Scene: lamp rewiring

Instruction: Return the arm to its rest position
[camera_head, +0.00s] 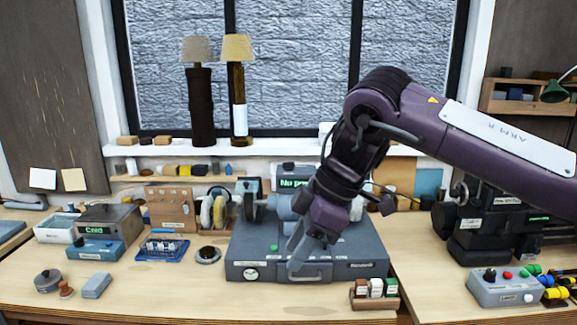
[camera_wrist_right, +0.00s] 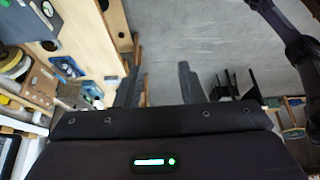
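My right arm, purple with a white plate marked "ARM R", comes in from the right in the head view and bends down over the bench. My right gripper (camera_head: 299,252) points downward in front of the grey machine base (camera_head: 255,255). In the right wrist view the two fingers of this gripper (camera_wrist_right: 159,88) stand apart with nothing between them, and grey floor shows beyond. My left arm and gripper do not show in the head view.
A rack of small blocks (camera_head: 375,301) stands right of the gripper. A grey control box (camera_head: 505,289) and a dark machine (camera_head: 480,232) are farther right. Blue boxes, spools and small parts fill the bench's left side. Two lamps (camera_head: 200,100) stand on the sill.

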